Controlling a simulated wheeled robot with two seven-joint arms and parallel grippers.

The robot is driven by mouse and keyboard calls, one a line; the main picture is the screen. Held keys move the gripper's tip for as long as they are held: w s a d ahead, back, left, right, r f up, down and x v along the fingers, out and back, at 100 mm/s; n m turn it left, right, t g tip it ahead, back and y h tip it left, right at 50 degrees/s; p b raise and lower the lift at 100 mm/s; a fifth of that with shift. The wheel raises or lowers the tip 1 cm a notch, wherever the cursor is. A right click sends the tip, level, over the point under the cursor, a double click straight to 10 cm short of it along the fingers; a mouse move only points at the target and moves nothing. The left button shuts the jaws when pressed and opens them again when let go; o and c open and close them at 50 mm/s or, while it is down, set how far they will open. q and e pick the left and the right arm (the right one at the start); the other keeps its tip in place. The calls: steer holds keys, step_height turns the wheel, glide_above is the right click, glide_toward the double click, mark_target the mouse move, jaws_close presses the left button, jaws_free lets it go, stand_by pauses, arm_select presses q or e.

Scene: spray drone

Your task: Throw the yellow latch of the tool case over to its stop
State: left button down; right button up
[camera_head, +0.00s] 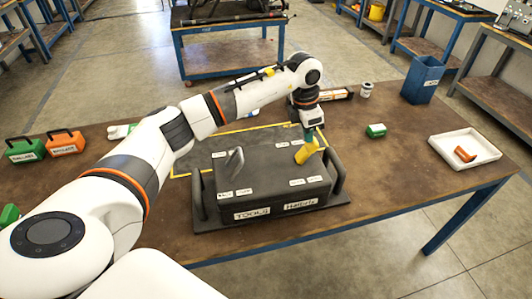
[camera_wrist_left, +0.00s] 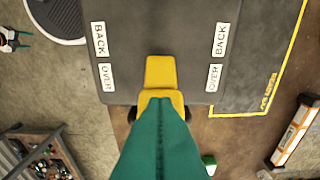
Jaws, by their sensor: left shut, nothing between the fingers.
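The dark grey tool case (camera_head: 262,183) stands on the table, with a front label reading TOOLS. Its yellow latch (camera_head: 306,151) is at the right of the lid and looks tilted up from it. In the left wrist view the latch (camera_wrist_left: 160,73) lies between two pairs of labels reading BACK and OVER. My left gripper (camera_head: 309,134) is shut and empty, right at the latch. Its green fingers (camera_wrist_left: 158,125) overlap the latch's lower end in the wrist view; I cannot tell whether they touch. My right gripper is not in view.
A grey upright piece (camera_head: 235,160) stands on the lid's left. To the right are a green box (camera_head: 376,130), a white tray (camera_head: 465,162) with an orange item, and a blue bin (camera_head: 422,80). Green and orange cases stand at the left. The table front right is clear.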

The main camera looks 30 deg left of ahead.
arm_select(q)
steer(key=shift+w+d+f, duration=0.25)
steer(key=shift+d+f, duration=0.05)
steer(key=shift+d, duration=0.2)
steer(key=shift+d+f, duration=0.1)
steer(key=shift+s, duration=0.1)
